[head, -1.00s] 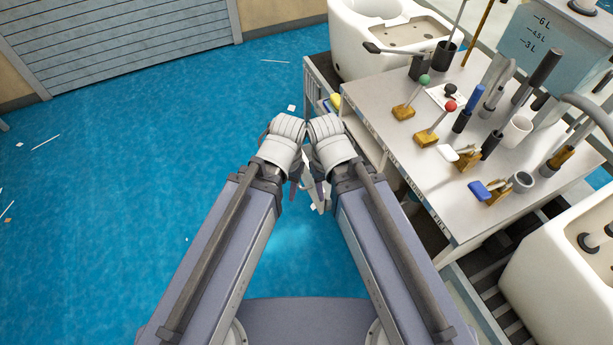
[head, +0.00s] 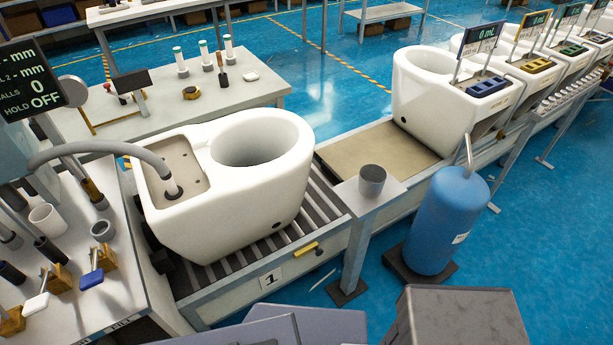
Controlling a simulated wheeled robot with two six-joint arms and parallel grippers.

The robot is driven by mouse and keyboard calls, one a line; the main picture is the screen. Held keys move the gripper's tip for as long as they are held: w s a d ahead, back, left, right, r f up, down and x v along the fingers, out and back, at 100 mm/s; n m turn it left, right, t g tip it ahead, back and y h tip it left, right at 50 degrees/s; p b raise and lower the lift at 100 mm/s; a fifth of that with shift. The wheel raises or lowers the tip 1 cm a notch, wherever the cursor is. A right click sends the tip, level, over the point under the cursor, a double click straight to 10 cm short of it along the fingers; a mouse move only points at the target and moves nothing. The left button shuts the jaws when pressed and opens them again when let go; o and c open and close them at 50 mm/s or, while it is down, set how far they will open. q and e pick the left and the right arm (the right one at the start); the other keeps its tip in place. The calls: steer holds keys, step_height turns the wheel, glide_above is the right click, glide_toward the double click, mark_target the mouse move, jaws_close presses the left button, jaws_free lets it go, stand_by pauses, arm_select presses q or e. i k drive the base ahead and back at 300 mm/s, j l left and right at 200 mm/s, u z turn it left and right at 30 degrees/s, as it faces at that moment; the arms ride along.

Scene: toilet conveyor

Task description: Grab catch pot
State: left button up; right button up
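A dark grey pot (head: 372,181) stands upright on a small grey post stand (head: 367,203) beside the conveyor, right of the nearest white toilet. A smaller grey cup (head: 103,229) stands on the tool bench at the left. No label tells which is the catch pot. Neither of my grippers is in view, so I cannot see whether they are open or shut. Only parts of my own body show at the bottom edge.
The nearest white toilet (head: 238,222) sits on the roller conveyor (head: 323,230), with a grey hose running into it. A blue tank (head: 446,222) stands right of the post stand. The tool bench (head: 98,304) at the left is crowded. Blue floor (head: 540,235) is clear at the right.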

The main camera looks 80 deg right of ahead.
mark_target(373, 178)
steer(key=z, duration=3.4)
steer(key=j+z, duration=0.15)
steer(key=z, duration=0.2)
steer(key=j+z, duration=0.1)
steer(key=z, duration=0.25)
steer(key=k, duration=0.05)
